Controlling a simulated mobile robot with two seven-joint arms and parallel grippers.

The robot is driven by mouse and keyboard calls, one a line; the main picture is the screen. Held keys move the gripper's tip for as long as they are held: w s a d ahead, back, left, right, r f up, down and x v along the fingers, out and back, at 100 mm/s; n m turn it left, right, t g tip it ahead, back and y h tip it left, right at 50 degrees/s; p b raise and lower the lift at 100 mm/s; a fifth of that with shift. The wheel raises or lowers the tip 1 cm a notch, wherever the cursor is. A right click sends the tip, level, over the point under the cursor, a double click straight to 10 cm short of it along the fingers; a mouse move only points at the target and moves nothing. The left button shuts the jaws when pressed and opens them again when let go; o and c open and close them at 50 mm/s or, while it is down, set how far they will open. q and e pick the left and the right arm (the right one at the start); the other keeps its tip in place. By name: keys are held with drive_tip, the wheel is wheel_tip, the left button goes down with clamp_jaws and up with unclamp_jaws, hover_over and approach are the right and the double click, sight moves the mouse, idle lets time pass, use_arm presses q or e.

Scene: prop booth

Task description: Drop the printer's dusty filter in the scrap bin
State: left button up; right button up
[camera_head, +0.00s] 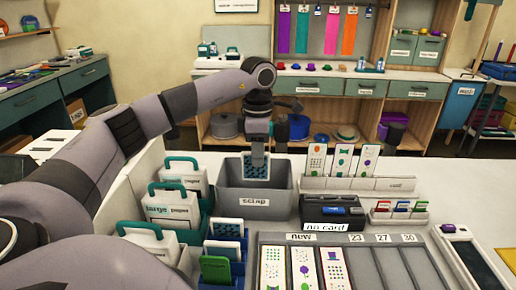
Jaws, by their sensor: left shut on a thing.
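The scrap bin (254,202) is a grey open box with a label reading "scrap", behind the middle of the white counter. My left gripper (257,152) reaches down over the bin and is shut on a dark blue, dotted filter (247,170). The filter is upright at the bin's mouth, its lower part hidden by the front wall. I cannot tell whether it touches the bin. The dark printer (333,212) with a "no card" label stands right of the bin. My right gripper is not in view.
White packs with green handles (187,174) stand left of the bin. A rack with a blue dotted piece (227,228) and a green one is in front of them. Upright printed cards (339,160) stand behind the printer. A card tray (377,265) fills the front.

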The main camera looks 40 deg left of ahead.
use_arm(q)
drive_tip(key=shift+f, duration=0.7)
drive_tip(key=o, duration=0.8)
drive_tip(key=shift+c, duration=0.2)
drive_tip(key=shift+r+b, duration=0.3)
drive_tip(key=shift+r, duration=3.3)
